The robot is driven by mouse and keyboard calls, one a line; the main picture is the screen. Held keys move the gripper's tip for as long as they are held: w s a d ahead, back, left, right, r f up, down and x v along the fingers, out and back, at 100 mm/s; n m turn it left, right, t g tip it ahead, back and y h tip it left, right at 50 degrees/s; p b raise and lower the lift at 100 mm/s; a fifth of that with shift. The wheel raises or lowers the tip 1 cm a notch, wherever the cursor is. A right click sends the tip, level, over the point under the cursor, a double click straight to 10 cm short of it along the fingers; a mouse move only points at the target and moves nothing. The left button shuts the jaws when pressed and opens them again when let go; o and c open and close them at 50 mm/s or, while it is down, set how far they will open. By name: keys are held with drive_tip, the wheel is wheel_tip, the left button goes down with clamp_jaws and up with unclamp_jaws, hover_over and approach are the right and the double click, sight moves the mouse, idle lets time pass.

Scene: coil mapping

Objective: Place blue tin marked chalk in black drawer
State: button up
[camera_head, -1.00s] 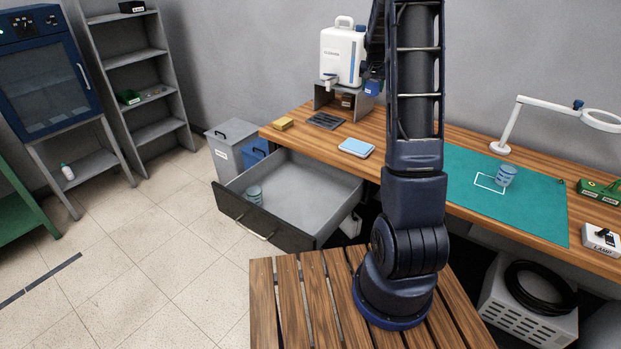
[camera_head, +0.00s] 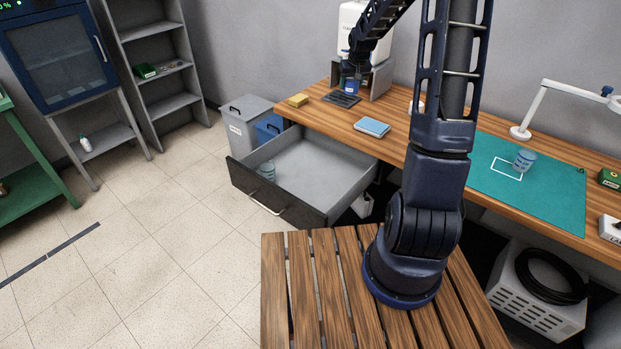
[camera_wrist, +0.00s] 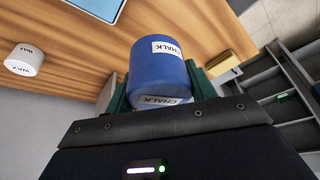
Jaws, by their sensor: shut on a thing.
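The blue tin marked CHALK (camera_wrist: 165,72) is held between the green fingers of my gripper (camera_wrist: 160,85) in the wrist view. In the head view my gripper (camera_head: 353,78) and the tin (camera_head: 352,87) show small, in front of the grey stand at the back of the desk; whether the tin clears the desk is hard to tell. The black drawer (camera_head: 295,208) is pulled out below the desk, left of my arm.
A dark tray (camera_head: 341,99), a yellow block (camera_head: 299,100) and a light blue box (camera_head: 371,127) lie on the desk. A white tin (camera_wrist: 25,58) marked WAX shows in the wrist view. Another tin (camera_head: 524,160) stands on the green mat (camera_head: 550,198). Grey and blue bins stand left of the drawer.

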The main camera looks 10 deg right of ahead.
drive_tip(key=s+a+n+g+y, duration=0.1)
drive_tip(key=s+a+n, duration=0.35)
drive_tip(key=a, duration=0.45)
drive_tip(key=s+a+n+y, duration=0.25)
drive_tip(key=s+a, duration=0.25)
drive_tip(key=a, duration=0.3)
drive_tip(key=s+a+r+n+g, duration=0.3)
drive_tip(key=s+a+r+n, duration=0.5)
drive_tip(key=s+a+r, duration=0.4)
drive_tip(key=shift+y, duration=0.25)
drive_tip(key=f, duration=1.2)
drive_tip(key=d+f, duration=0.1)
drive_tip(key=f, duration=2.4)
drive_tip(key=shift+s+d+f, duration=0.15)
drive_tip(key=shift+s+f, duration=0.1)
drive_tip(key=shift+f, duration=0.15)
drive_tip(key=shift+s+f, duration=0.1)
drive_tip(key=shift+f, duration=1.05)
drive_tip(key=shift+f, duration=0.15)
